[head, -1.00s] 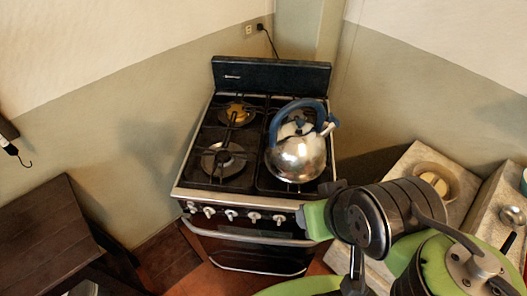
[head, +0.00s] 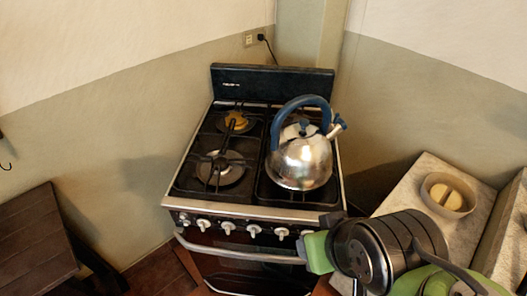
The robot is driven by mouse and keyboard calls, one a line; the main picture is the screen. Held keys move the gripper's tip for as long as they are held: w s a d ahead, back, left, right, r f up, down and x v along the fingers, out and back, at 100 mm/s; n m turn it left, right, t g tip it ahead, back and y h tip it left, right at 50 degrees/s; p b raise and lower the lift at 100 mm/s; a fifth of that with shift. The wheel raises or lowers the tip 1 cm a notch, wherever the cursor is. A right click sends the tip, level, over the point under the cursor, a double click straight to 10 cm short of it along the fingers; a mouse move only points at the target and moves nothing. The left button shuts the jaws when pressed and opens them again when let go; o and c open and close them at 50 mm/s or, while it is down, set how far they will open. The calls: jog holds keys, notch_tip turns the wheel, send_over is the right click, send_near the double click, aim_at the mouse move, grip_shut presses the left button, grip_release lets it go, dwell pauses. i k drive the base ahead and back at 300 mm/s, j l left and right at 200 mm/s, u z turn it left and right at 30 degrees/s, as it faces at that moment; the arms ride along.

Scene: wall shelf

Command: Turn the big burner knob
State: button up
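The stove (head: 255,213) stands in the corner with a row of several white knobs (head: 228,227) along its front panel, above the oven handle. Which knob belongs to the big burner is not marked. The front left burner (head: 220,168) looks larger than the back left burner (head: 235,122). A shiny kettle (head: 302,162) with a blue handle stands on the right side and hides what is under it. My green and black arm is at the lower right, in front of the stove's right end.
A dark wooden table (head: 38,240) stands at the left, apart from the stove. At the right is a pale counter (head: 408,190) with a round bowl (head: 447,194). The oven handle (head: 240,250) sticks out below the knobs. Floor shows between table and stove.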

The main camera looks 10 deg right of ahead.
aim_at(281, 232)
jog(key=j+z, duration=0.15)
jog(key=j, duration=0.35)
jog(key=j+z, duration=0.2)
jog(key=j, duration=0.3)
jog(key=k+j+z, duration=0.15)
jog(key=j, duration=0.3)
jog(key=k+j+z, duration=0.2)
jog(key=j, duration=0.25)
jog(key=j+z, duration=0.15)
jog(key=j, duration=0.35)
